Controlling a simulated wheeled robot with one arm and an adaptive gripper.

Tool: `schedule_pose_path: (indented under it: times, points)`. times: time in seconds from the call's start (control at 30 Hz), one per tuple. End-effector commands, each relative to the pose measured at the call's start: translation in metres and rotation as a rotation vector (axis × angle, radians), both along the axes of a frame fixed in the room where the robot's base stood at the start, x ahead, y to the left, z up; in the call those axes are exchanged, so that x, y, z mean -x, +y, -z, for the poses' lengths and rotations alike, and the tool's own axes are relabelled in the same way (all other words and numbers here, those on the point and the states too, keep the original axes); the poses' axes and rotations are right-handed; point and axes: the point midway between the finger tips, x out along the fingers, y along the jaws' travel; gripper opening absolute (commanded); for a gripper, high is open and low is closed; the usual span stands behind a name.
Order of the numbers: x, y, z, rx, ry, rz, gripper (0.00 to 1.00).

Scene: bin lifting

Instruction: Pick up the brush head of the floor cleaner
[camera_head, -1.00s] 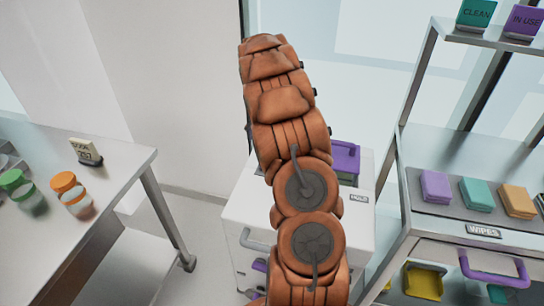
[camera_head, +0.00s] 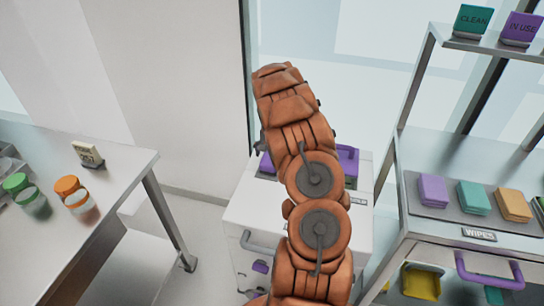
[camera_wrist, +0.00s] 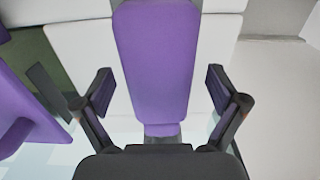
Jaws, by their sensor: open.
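In the wrist view, a long, flat purple piece (camera_wrist: 157,45) with a narrow grey lower end lies between my fingers. It may be the brush head, but I cannot tell for sure. My gripper (camera_wrist: 160,88) is open, with one black finger on each side of this piece and gaps on both sides. In the head view my arm hides the gripper and most of what is below it. Purple parts show behind the arm on the white cabinet top, at its left (camera_head: 266,164) and right (camera_head: 348,162).
The white cabinet (camera_head: 250,205) stands between a steel table (camera_head: 110,180) at left and a steel shelf (camera_head: 430,150) with coloured wipes at right. Another purple part (camera_wrist: 25,105) is close to the left finger in the wrist view. Jars stand on the table.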

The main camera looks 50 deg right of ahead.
Motion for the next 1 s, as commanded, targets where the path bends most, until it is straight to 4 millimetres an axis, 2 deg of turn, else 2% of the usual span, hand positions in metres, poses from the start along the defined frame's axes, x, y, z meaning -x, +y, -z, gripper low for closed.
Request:
schedule_pose_path:
  times: [0.17, 0.4, 1.0]
  points:
    - [0.001, 0.000, 0.017, -0.001, 0.003, 0.000, 0.96]
    - [0.000, 0.000, 0.019, 0.001, 0.000, 0.000, 0.95]
    - [0.000, 0.000, 0.019, 0.001, 0.000, 0.000, 0.32]
